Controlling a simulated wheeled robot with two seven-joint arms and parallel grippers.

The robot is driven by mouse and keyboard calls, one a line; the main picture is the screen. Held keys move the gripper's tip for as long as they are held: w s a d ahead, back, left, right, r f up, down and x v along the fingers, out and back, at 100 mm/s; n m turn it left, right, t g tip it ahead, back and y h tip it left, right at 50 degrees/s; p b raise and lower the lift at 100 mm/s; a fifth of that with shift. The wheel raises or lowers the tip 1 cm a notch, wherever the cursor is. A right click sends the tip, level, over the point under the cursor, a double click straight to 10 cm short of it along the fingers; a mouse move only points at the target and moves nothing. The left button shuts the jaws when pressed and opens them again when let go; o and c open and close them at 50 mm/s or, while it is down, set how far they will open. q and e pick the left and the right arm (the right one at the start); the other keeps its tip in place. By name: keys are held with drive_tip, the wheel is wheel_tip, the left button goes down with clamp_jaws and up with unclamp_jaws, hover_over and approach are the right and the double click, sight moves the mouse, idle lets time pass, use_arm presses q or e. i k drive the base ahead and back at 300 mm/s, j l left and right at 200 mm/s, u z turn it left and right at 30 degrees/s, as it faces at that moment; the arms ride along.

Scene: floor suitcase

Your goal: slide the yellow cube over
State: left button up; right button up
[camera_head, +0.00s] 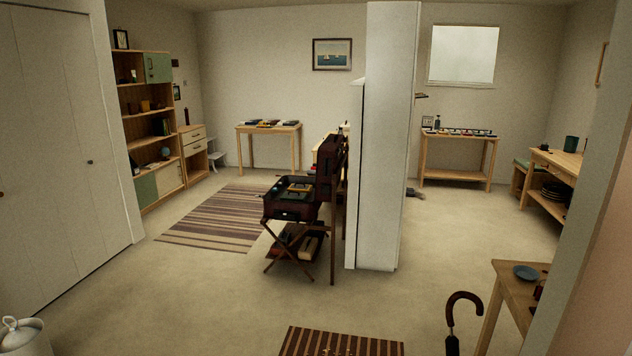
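I cannot make out a yellow cube for certain at this distance. An open dark red suitcase (290,211) rests on a folding stand near the middle of the room, its lid (332,158) raised on the right side. A small flat yellowish item (300,187) shows in the suitcase among darker things, but its shape is too small to tell. Neither of my grippers is in view.
A white column (391,140) stands right of the suitcase. A striped rug (215,219) lies to its left, and another (340,343) is at the bottom. An umbrella (463,305) stands by a wooden table (505,290) at right. Pale floor is clear left of centre.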

sight(302, 188)
drive_tip(key=i+j+u, duration=0.5)
drive_tip(key=i+u, duration=0.15)
drive_tip(key=i, duration=0.25)
drive_tip(key=i+j+u, duration=0.1)
drive_tip(key=i+u, duration=0.25)
drive_tip(key=i, duration=0.75)
drive_tip(key=i+j+z, duration=0.15)
drive_tip(key=i, duration=0.6)
drive_tip(key=i+j, duration=0.15)
drive_tip(key=i, duration=0.55)
drive_tip(key=i+l, duration=0.1)
drive_tip(key=i, duration=0.85)
drive_tip(key=i+l, duration=0.15)
drive_tip(key=i, duration=0.8)
drive_tip(key=i+z, duration=0.2)
drive_tip(key=i, duration=0.35)
drive_tip(key=i+j+z, duration=0.2)
drive_tip(key=i, duration=0.4)
drive_tip(key=i+j+z, duration=0.2)
drive_tip(key=i, duration=0.35)
drive_tip(key=i+z, duration=0.25)
drive_tip(key=z, duration=0.15)
drive_tip(key=i+z, duration=0.45)
drive_tip(key=z, duration=0.3)
drive_tip(key=i+j+z, duration=0.2)
drive_tip(key=z, duration=0.2)
